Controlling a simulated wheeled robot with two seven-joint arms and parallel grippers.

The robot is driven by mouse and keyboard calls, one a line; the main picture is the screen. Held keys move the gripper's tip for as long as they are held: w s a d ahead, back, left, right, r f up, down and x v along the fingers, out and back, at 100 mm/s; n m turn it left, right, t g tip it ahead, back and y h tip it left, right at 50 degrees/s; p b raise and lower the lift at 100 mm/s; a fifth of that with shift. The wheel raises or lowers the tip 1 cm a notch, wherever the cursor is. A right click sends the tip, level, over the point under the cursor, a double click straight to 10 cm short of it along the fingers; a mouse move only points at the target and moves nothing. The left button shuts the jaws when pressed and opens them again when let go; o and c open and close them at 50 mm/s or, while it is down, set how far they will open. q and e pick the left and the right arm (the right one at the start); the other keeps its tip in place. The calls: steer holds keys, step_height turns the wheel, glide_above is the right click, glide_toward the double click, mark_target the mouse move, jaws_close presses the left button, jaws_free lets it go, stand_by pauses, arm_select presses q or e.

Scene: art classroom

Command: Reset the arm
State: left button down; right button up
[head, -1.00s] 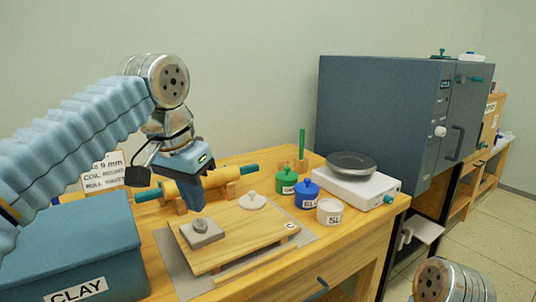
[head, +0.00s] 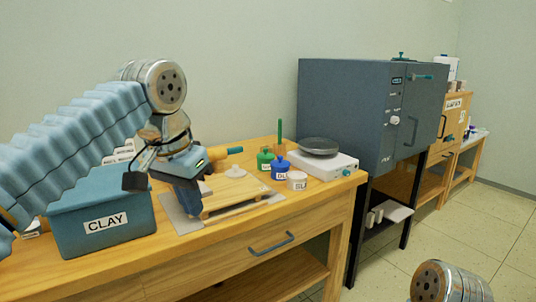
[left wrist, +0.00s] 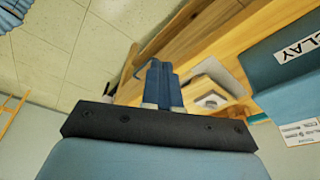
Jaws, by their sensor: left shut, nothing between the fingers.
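My left arm comes in from the left in the head view, and its gripper (head: 188,207) points down. Its blue fingers (left wrist: 162,85) are together and empty in the left wrist view. In the head view the gripper overlaps the left end of a wooden board (head: 240,192) on the table. In the left wrist view the fingers appear near the table's front, beside the drawer handle (left wrist: 143,66). A grey piece (left wrist: 211,101) on the board shows there too. My right gripper is out of view; only part of my right arm shows at the bottom right.
A blue CLAY bin (head: 75,238) stands left on the wooden table (head: 140,262). Green (head: 265,160), blue (head: 281,170) and white (head: 297,181) jars and a white scale (head: 325,167) stand at the right end. A grey kiln (head: 345,110) is beyond. Floor (head: 440,230) is clear at right.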

arm_select(q)
steer(key=w+d+f+g+h, duration=0.1)
steer(key=w+d+f, duration=0.15)
steer(key=f, duration=0.85)
steer(key=w+d+f+n, duration=0.1)
steer(key=w+f, duration=0.2)
steer(key=f, duration=0.9)
steer(key=w+d+f+g+h, duration=0.1)
steer(key=w+d+f, duration=0.1)
steer(key=f, duration=0.9)
steer(key=s+a+f+n, duration=0.1)
steer(key=s+f, duration=0.2)
steer(key=f, duration=0.3)
steer(key=s+f+n+h, duration=0.1)
steer(key=s+f, duration=0.2)
steer(key=f, duration=0.4)
steer(key=s+a+f+n, duration=0.1)
steer(key=s+f, duration=0.2)
steer(key=f, duration=0.3)
steer(key=s+f+n, duration=0.1)
steer(key=s+f, duration=0.3)
steer(key=s, duration=0.2)
steer(key=s+a+f+n, duration=0.1)
steer(key=s+f, duration=0.2)
steer(key=s, duration=0.4)
steer(key=shift+f+n, duration=0.4)
